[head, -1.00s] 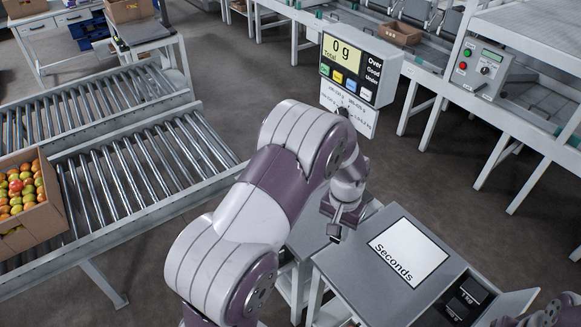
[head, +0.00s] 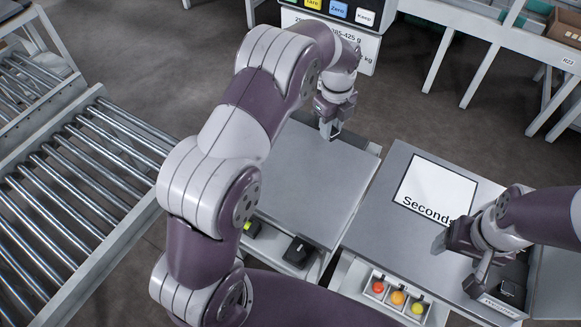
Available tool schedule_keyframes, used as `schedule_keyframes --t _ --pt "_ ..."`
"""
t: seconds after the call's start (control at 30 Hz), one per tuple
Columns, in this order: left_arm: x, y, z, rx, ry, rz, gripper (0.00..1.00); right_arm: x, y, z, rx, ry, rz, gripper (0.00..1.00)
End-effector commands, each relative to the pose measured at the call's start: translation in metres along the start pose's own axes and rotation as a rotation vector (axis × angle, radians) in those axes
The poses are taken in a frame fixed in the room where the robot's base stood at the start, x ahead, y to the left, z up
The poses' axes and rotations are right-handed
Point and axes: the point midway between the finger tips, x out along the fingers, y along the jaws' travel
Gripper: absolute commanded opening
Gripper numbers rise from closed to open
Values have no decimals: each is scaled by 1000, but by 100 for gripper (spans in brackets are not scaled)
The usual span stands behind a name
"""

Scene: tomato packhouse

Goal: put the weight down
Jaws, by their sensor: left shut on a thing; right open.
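My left gripper (head: 331,130) is over the far right part of the grey scale plate (head: 300,185), fingers pointing down. It is shut on the weight, a small thing mostly hidden by the fingers; I cannot tell whether it touches the plate. My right gripper (head: 477,277) is open and empty at the lower right, beside the weight holder (head: 497,303) on the grey side table. A dark weight (head: 510,289) shows in that holder, partly hidden by my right arm.
A white sheet marked "Seconds" (head: 435,190) lies on the side table (head: 385,215). A small tray holds red, orange and yellow-green balls (head: 398,298). The scale's display (head: 335,22) stands behind the plate. A roller conveyor (head: 75,190) is at left. The plate's middle is clear.

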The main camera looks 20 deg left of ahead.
Motion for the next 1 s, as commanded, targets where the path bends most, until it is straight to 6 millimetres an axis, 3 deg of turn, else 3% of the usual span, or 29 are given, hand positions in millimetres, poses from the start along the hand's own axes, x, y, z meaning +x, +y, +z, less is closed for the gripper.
schedule_keyframes --t 0.03,0.2,0.37,0.47,0.7,1.0 --pt "11 13 6 -2 1 2 0 7 0 1 0 -1 0 76" --pt "39 61 26 -5 2 3 0 6 0 1 0 0 0 76" --pt "57 88 38 -4 1 2 0 7 0 1 0 0 0 76" --pt "62 93 40 -3 0 1 0 7 0 1 0 0 0 76" --pt "101 94 40 -2 1 2 0 12 0 2 0 0 0 76" --pt "103 93 40 -3 0 1 0 13 0 2 0 0 0 76"
